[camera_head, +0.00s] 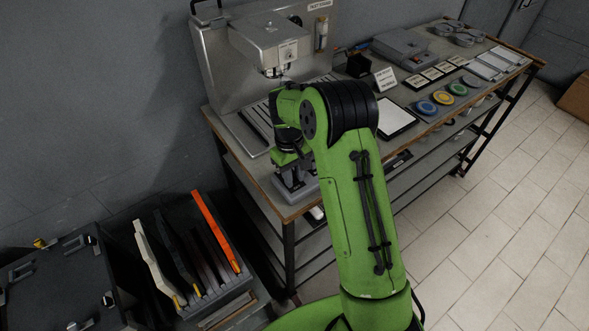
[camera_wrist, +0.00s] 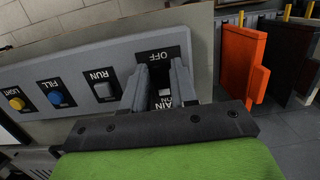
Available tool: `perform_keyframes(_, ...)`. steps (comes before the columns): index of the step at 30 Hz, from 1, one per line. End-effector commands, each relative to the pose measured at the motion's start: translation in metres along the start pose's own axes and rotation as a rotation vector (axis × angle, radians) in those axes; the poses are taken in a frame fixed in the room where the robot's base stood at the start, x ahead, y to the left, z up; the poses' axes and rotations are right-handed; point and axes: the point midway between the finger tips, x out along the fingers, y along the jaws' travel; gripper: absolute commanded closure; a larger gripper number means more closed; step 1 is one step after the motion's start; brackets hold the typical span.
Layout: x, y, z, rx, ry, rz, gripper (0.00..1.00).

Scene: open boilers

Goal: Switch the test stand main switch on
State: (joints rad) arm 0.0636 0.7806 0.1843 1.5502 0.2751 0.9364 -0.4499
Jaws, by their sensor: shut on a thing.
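The main switch (camera_wrist: 164,92) sits on a grey control panel (camera_wrist: 205,52). Its black plate reads OFF at the top of the wrist view and MAIN ON, partly covered, at the bottom. My gripper (camera_wrist: 160,72) has one finger on each side of the switch lever and is shut on it. The fingers hide much of the lever, so I cannot tell which way it is tipped. In the head view, my wrist is over the near corner of the test stand (camera_head: 225,125), and the switch is hidden.
A RUN switch (camera_wrist: 104,90), a blue FILL button (camera_wrist: 54,98) and a yellow LIGHT button (camera_wrist: 16,103) sit left of the main switch. A rack with upright panels, one orange (camera_head: 215,232), stands beside the bench. Open tiled floor (camera_head: 490,200) lies at the right.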

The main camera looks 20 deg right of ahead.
Motion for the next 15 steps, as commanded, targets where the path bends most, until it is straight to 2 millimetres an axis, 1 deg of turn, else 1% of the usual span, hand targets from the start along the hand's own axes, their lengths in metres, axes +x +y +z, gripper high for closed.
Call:
perform_keyframes(1, -0.0076, -0.0013, 0.0009, -0.003, -0.040, -0.001, 1.00)
perform_keyframes(6, -0.0068, -0.0009, -0.0023, -0.001, -0.130, -0.001, 1.00)
perform_keyframes(15, -0.0040, -0.0003, -0.0037, 0.000, -0.158, 0.000, 1.00)
